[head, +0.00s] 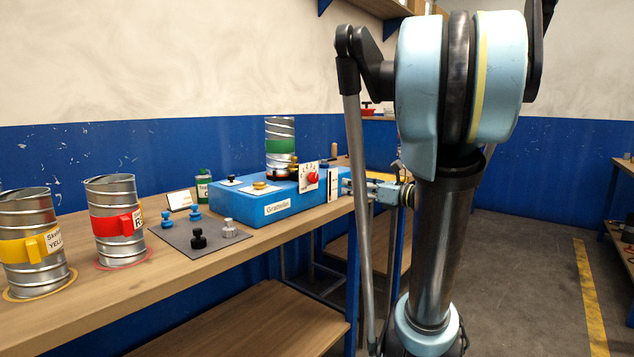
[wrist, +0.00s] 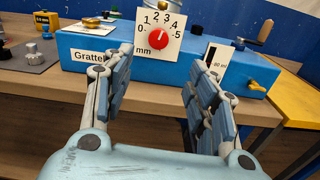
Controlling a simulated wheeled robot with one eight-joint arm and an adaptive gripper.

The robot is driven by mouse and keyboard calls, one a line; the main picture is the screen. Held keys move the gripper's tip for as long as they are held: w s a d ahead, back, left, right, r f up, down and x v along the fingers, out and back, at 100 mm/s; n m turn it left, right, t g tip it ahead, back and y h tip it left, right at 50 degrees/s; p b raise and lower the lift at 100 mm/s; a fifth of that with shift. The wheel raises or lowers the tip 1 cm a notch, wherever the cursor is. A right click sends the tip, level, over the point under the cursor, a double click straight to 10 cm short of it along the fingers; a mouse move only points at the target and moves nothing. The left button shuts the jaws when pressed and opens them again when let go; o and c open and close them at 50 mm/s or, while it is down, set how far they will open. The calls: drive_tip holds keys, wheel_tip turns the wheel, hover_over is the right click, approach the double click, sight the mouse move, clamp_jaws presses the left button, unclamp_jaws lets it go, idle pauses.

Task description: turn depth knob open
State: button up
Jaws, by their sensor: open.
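The red depth knob (wrist: 158,38) sits on a white dial plate marked 0 to 5 and "mm", on the front of the blue machine (wrist: 85,44). A small pale mark shows on the knob, but I cannot read its exact setting. In the head view the knob (head: 312,177) faces my arm. My gripper (wrist: 163,72) is open and empty, its two fingers apart on either side of the view below the knob, not touching it. In the head view my gripper (head: 347,187) is partly hidden by my arm, close to the machine's right end.
A second scale plate marked "60 ml" (wrist: 216,54) and a crank handle (wrist: 265,32) are right of the dial. Left on the bench are a grey mat (head: 185,244) with small knobs, a red-banded can (head: 112,204) and a yellow-banded can (head: 22,222).

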sight(316, 178)
drive_tip(key=shift+x, duration=7.7)
drive_tip(key=c, duration=1.1)
